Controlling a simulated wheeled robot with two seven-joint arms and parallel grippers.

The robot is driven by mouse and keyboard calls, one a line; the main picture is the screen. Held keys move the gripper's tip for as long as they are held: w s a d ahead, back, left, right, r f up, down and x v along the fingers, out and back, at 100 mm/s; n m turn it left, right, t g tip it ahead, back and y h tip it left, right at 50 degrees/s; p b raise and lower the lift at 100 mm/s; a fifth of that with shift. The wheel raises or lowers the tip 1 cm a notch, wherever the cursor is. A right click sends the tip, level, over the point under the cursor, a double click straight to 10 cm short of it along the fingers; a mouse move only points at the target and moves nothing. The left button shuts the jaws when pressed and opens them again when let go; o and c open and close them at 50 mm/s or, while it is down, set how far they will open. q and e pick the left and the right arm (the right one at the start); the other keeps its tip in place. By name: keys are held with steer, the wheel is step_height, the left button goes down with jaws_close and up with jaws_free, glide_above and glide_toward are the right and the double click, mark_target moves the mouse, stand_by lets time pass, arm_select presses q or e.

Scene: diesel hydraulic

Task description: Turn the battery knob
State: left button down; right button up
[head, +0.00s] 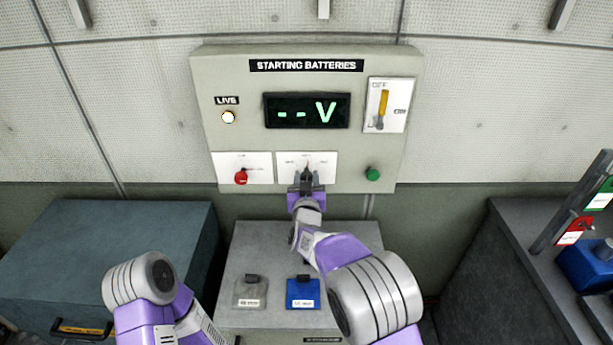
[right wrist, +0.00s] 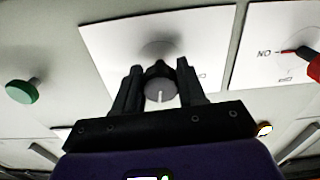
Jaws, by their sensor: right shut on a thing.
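The starting batteries panel (head: 230,68) is on the wall, with a display (head: 306,110) reading "- - V". A round knob with a white pointer line (right wrist: 160,90) sits on the middle white plate (head: 325,160) at the panel's bottom. My right gripper (head: 306,178) is at this plate, and in the right wrist view its black fingers (right wrist: 157,88) stand on both sides of the knob, shut on it. In the head view the gripper hides most of the knob. My left arm shows at the lower left, but its gripper is not in view.
A red knob (head: 241,178) is on the plate to the left, a green button (head: 372,174) to the right. A yellow-handled switch (head: 382,108) is at the upper right, a lit LIVE lamp (head: 228,117) at the left. A grey cabinet (head: 258,245) with two tagged items stands below.

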steer(key=shift+f+n, duration=0.1)
steer(key=shift+n, duration=0.8)
steer(key=o, duration=1)
steer(key=shift+o, duration=0.2)
steer(key=shift+s, duration=0.1)
steer(key=s, duration=0.7)
steer(key=shift+s, duration=0.25)
